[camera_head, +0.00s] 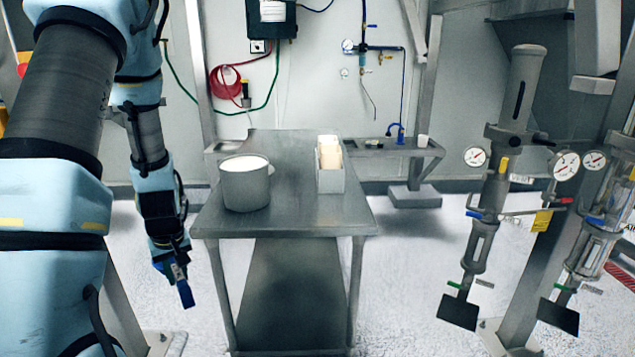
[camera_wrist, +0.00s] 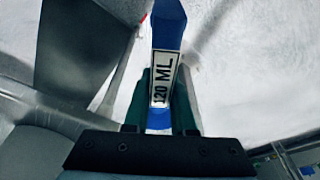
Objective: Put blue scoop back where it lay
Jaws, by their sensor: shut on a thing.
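The blue scoop (camera_head: 183,288) is held in my gripper (camera_head: 172,262), at the left of the head view, to the left of the metal table and below its top. The scoop points downward there. In the wrist view the blue scoop's handle (camera_wrist: 168,30) runs up between the fingers of my gripper (camera_wrist: 172,95), with a white label reading "120 ML". The gripper is shut on this handle. The scoop's bowl cannot be made out clearly in either view.
The metal table (camera_head: 290,205) stands in the middle. On it are a round metal pot (camera_head: 245,190) with white contents and a narrow bin (camera_head: 330,180) holding pale items. A side shelf (camera_head: 385,148) is behind right. Gauged equipment (camera_head: 495,190) stands at right.

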